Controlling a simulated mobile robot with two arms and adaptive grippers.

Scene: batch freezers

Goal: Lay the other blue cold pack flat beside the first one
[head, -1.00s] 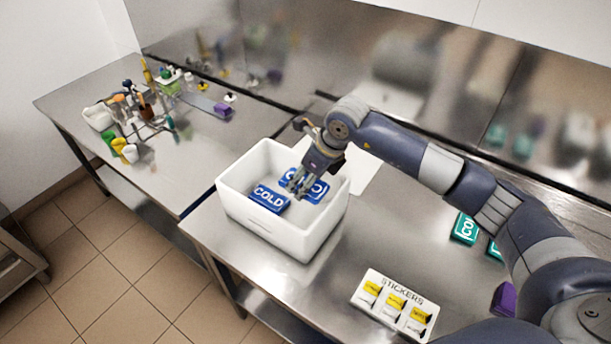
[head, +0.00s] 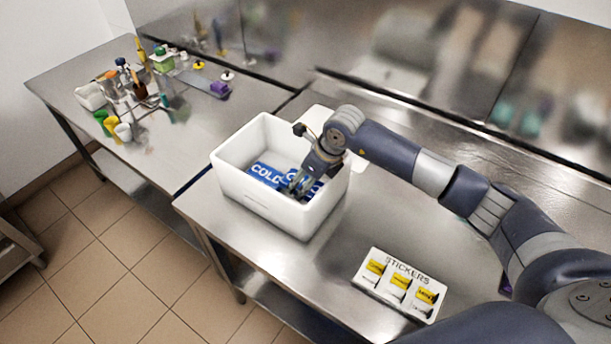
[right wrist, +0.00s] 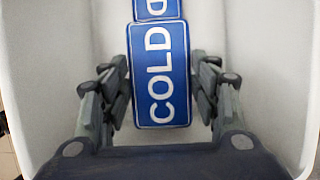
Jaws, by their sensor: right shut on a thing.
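A white open box (head: 262,211) stands on the steel table in the head view. The first blue cold pack (head: 264,172) lies inside it, on the left. My right gripper (head: 299,187) reaches down into the box and is shut on the other blue cold pack (head: 314,190), partly hidden by the fingers. In the right wrist view the fingers flank this held pack (right wrist: 159,85), its COLD lettering facing the camera. The first pack (right wrist: 157,9) shows end to end with it at the top edge. I cannot tell whether the held pack touches the floor. My left gripper is out of view.
A white STICKERS tray (head: 388,291) lies near the table's front edge. A second table (head: 170,160) at the left carries several tools, cups and bottles. The box walls stand close around my right gripper. The tabletop between box and tray is clear.

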